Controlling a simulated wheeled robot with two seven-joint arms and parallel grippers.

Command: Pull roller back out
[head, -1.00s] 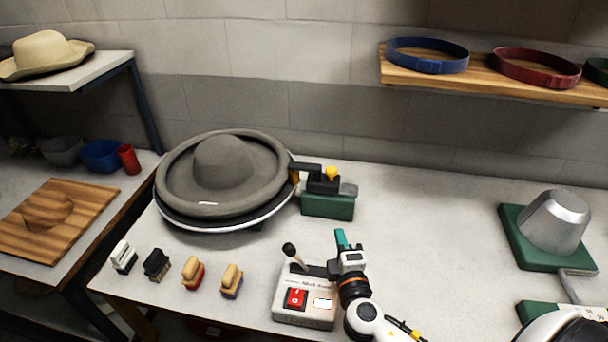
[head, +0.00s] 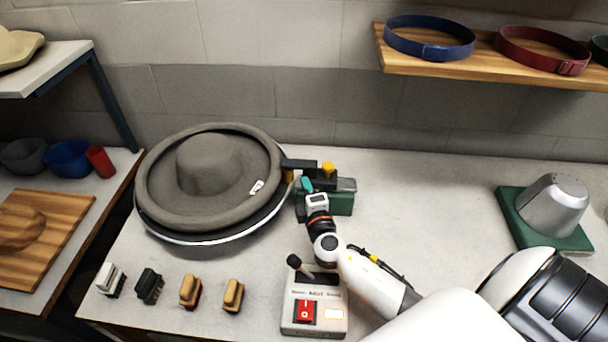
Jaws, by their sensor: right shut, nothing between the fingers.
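The roller unit (head: 330,203) has a green base, a dark arm and a yellow knob (head: 327,168). Its dark arm reaches left to the rim of the round hat press (head: 187,238). A grey wide-brimmed hat (head: 207,170) lies on the press, with a small white mark on its brim. My right gripper (head: 307,185), with teal fingertips, is shut and empty at the left front of the roller unit, close to the press rim. I cannot tell whether it touches the unit. The roller itself is mostly hidden at the rim. My left gripper is not in view.
Several brushes (head: 190,291) stand in a row at the front left. A metal block on a green base (head: 553,205) is at right. The table middle is clear.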

